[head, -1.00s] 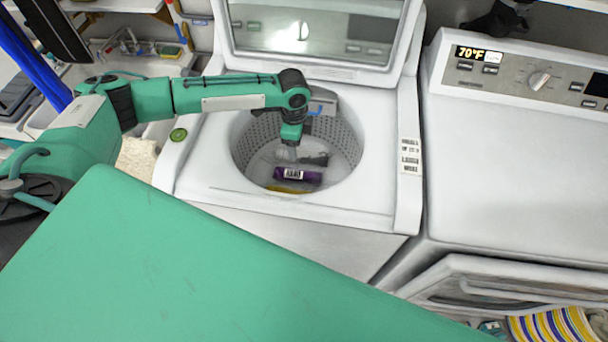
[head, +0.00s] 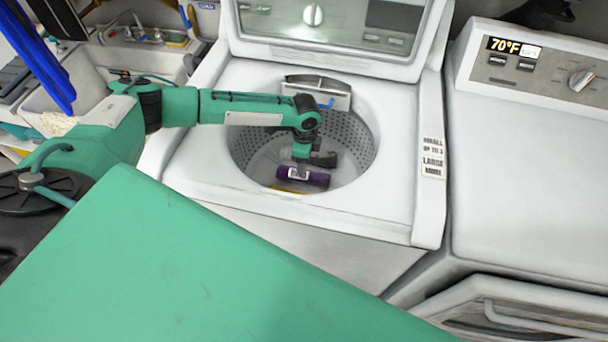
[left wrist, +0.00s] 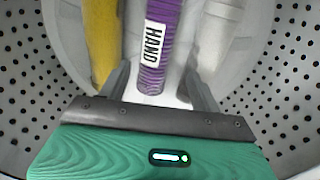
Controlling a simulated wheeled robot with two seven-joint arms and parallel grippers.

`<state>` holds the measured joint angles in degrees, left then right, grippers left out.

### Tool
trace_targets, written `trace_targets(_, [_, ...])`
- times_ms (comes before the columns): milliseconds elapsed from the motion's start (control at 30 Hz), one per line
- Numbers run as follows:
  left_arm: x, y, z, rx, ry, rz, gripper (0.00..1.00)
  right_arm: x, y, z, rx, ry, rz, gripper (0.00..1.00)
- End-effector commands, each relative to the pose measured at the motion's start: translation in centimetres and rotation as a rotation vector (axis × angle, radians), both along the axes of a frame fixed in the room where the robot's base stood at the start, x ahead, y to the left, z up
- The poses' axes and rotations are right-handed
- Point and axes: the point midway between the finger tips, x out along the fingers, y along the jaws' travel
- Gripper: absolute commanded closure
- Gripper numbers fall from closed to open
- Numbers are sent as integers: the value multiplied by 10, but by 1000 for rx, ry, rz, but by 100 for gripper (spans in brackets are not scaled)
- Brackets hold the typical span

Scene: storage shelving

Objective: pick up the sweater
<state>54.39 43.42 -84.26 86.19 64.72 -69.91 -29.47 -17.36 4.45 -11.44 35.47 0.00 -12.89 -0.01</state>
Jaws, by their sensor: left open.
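A purple ribbed roll of cloth (head: 318,179), which I take to be the sweater, lies in the washer drum (head: 246,148). It also shows in the left wrist view (left wrist: 158,42), upright in the picture with a white label reading HAND. My left gripper (head: 307,168) reaches down into the drum, just above the purple cloth. In the left wrist view its fingers (left wrist: 158,88) are open, one on each side of the purple cloth's near end. I cannot tell whether they touch it. My right gripper is not in view.
In the drum, a yellow item (left wrist: 101,38) lies left of the purple cloth and a white item (left wrist: 220,35) right of it. The raised washer lid (head: 335,50) stands behind the opening. A dryer (head: 535,160) stands right; a sink (head: 140,60) is behind left.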

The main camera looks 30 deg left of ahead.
Motion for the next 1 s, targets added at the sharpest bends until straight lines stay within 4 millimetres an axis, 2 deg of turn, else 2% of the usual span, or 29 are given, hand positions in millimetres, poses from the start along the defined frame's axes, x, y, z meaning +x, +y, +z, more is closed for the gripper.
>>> trace_targets(100, [0,-1,-14,0,1,0,36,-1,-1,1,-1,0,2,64])
trace_targets(267, [-1,0,-24,0,1,1,36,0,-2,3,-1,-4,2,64])
trace_targets(433, [-4,1,-47,2,1,0,36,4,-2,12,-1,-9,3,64])
trace_targets(600, [-4,1,-68,0,0,0,36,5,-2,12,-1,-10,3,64])
trace_targets(867, [-4,1,-72,-1,0,1,36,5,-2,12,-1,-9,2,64])
trace_targets(900, [-4,1,-72,-1,0,1,38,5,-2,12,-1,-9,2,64])
trace_targets(1000, [-4,1,-72,0,0,1,57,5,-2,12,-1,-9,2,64])
